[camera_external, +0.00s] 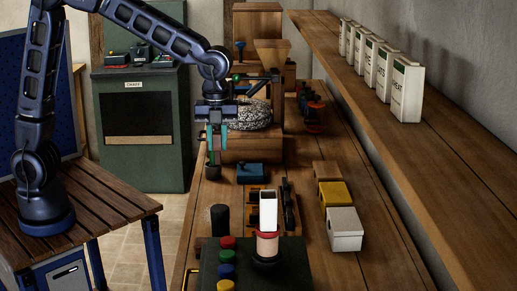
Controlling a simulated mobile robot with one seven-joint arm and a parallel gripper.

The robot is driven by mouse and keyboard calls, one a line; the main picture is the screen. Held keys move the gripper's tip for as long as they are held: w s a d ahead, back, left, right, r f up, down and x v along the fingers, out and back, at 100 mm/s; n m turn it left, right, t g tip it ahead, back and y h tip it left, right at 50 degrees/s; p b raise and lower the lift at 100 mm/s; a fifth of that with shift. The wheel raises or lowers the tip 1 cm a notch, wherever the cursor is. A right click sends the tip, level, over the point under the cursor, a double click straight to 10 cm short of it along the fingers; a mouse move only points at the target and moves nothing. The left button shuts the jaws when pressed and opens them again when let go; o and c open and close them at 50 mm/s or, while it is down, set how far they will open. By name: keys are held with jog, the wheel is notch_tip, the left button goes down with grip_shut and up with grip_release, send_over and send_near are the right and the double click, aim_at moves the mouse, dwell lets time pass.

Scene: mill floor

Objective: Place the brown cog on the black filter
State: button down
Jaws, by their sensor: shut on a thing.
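My gripper (215,150) hangs from the arm over the left part of the long wooden bench, pointing down. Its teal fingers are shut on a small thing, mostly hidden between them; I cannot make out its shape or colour. A small dark cup-like thing (213,173) shows right below the fingers; I cannot tell whether they touch. A black cylinder (220,220) stands nearer the camera and may be the black filter, but I cannot tell for sure. I cannot pick out the brown cog with certainty.
A blue box (250,173) sits right of my gripper. A speckled round stone (250,115) lies behind. A dark panel with coloured knobs (227,257) and a white-and-red post (268,220) stand in front. Yellow (335,194) and white (345,229) boxes stand at right.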

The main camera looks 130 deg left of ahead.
notch_tip(320, 180, down, 13)
jog(key=shift+f, duration=0.1)
dwell(0.5)
jog(key=shift+f, duration=0.1)
jog(key=c, duration=1.3)
grip_release()
jog(key=shift+o, duration=0.2)
